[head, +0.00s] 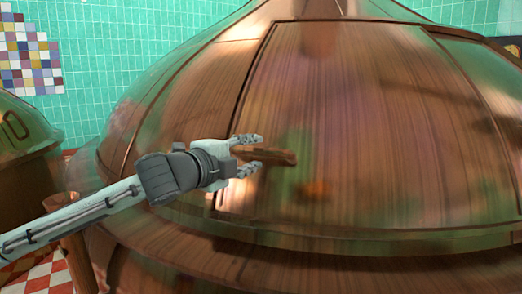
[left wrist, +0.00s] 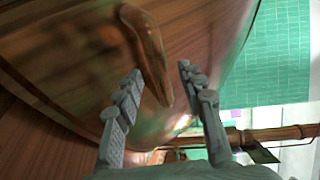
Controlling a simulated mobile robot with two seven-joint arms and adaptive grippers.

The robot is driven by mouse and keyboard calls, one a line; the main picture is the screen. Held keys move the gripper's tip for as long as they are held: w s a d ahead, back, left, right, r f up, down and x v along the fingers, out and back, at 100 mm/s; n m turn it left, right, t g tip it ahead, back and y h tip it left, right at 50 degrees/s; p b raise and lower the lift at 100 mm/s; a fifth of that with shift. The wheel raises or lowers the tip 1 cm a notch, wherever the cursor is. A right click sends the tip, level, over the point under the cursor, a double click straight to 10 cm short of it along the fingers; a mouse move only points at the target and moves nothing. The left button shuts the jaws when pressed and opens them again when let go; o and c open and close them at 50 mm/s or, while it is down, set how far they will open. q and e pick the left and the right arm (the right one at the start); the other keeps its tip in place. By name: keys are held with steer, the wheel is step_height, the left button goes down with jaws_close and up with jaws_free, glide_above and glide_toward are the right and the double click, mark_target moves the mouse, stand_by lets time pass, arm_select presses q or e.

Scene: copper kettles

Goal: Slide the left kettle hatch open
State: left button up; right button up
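The large copper kettle (head: 130,120) fills most of the head view. Its hatch (head: 370,120) is a curved, reflective copper panel, with its left edge along a dark seam. A short brown handle (head: 281,157) sticks out near the hatch's lower left; it also shows in the left wrist view (left wrist: 150,50). My left gripper (head: 255,154) is open at the handle's left end. In the left wrist view, the handle's near end lies between the spread fingers (left wrist: 159,74); I cannot tell whether they touch it. My right gripper is not in view.
Another kettle (head: 22,130) stands at the far left. A projecting copper rim (head: 330,246) runs below the hatch. The wall behind is green tile (head: 120,50), and a red and white checked floor (head: 45,275) shows at lower left.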

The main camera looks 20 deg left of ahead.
mark_target(256, 152)
arm_select(q)
steer(key=shift+x, duration=1.6)
steer(key=shift+c, duration=0.3)
jaws_close()
